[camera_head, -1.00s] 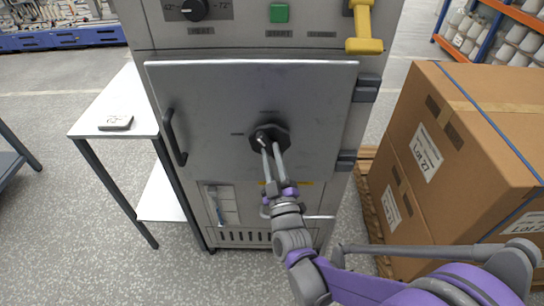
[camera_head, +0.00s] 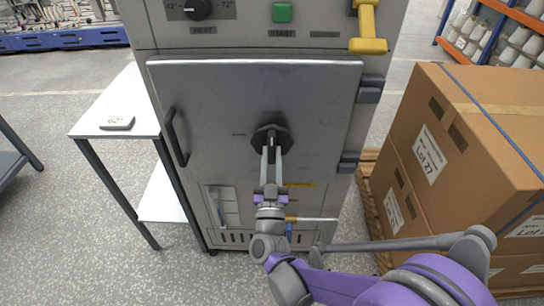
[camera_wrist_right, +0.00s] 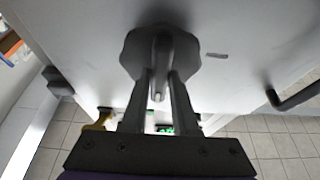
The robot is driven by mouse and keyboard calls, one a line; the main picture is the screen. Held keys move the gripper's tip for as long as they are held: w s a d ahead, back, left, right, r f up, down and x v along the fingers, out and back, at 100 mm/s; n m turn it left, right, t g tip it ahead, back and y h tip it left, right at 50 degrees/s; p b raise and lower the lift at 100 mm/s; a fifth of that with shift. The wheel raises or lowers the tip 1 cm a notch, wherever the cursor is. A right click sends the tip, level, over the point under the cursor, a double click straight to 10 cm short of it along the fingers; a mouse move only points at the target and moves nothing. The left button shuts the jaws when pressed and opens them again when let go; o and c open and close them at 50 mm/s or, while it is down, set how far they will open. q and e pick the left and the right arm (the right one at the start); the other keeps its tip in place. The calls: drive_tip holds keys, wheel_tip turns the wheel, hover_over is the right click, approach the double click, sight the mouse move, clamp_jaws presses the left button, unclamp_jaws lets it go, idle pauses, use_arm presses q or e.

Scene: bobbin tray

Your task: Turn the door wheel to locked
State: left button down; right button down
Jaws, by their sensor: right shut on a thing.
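The dark door wheel (camera_head: 284,140) sits in the middle of the grey cabinet door (camera_head: 215,95), which looks closed. My right gripper (camera_head: 271,152) reaches it from below, with its two fingers on either side of the wheel's raised grip bar. In the right wrist view the wheel (camera_wrist_right: 135,50) fills the top middle, and its grip bar stands between the fingertips of the right gripper (camera_wrist_right: 160,82). The bar looks about upright in the head view. Small marks lie beside the wheel but are too small to read. My left gripper is not in view.
A dark door handle (camera_head: 175,138) is on the door's left side. A yellow handle (camera_head: 367,40) hangs at the upper right. A white side table (camera_head: 95,115) stands left; stacked cartons (camera_head: 470,150) on a pallet stand close on the right.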

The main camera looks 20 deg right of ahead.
idle(0.4)
drive_tip(key=c, duration=0.7)
unclamp_jaws()
drive_tip(key=shift+s, duration=0.1)
drive_tip(key=v, duration=1)
drive_tip(key=shift+s+a+f+b, duration=0.1)
drive_tip(key=shift+s+a+b, duration=0.1)
drive_tip(key=shift+s+b, duration=0.15)
